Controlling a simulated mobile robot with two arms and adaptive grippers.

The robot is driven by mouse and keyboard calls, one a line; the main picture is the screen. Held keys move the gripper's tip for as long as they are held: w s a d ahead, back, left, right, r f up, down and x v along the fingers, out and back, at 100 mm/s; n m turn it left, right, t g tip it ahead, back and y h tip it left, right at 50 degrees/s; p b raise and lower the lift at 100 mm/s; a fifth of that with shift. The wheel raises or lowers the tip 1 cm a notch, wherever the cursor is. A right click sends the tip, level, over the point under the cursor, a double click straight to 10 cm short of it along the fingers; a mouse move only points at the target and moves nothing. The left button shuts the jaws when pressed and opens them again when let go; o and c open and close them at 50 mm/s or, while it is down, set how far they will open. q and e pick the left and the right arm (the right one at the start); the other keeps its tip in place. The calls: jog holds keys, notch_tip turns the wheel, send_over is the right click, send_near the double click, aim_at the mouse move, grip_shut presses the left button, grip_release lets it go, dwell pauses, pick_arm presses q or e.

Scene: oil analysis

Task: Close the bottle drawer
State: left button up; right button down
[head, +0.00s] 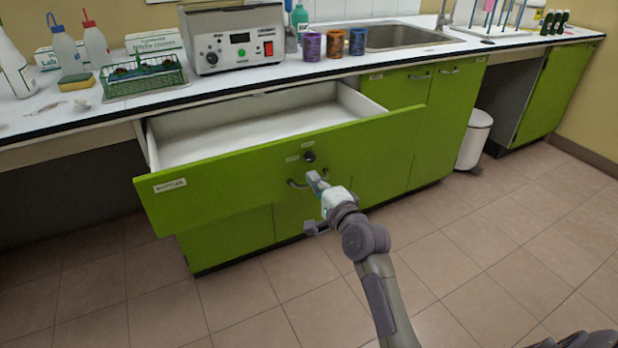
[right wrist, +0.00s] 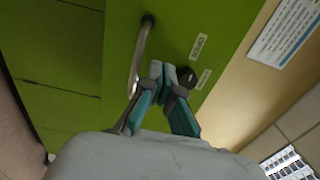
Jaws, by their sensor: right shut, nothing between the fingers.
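The bottle drawer (head: 235,170) has a green front with a "BOTTLES" label at its left end. It is pulled out, and its white inside (head: 250,130) looks empty. My right gripper (head: 318,182) is shut and empty in front of the drawer, close to a metal handle that shows in the right wrist view (right wrist: 138,62). In that view, the right gripper's fingertips (right wrist: 163,72) are beside the handle and a dark round knob (right wrist: 187,77). I cannot tell whether the fingertips touch the green surface. My left gripper does not show.
The white counter (head: 330,67) above holds a control box (head: 232,40), a green wire rack (head: 145,80), bottles and several patterned cups (head: 334,43). A sink (head: 405,37) is set in to the right. A white bin (head: 475,140) stands on the floor. The tiled floor in front is clear.

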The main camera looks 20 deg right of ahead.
aim_at(304, 168)
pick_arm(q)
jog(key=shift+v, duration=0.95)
pick_arm(e)
jog(key=shift+w, duration=1.45)
jog(key=shift+w, duration=0.1)
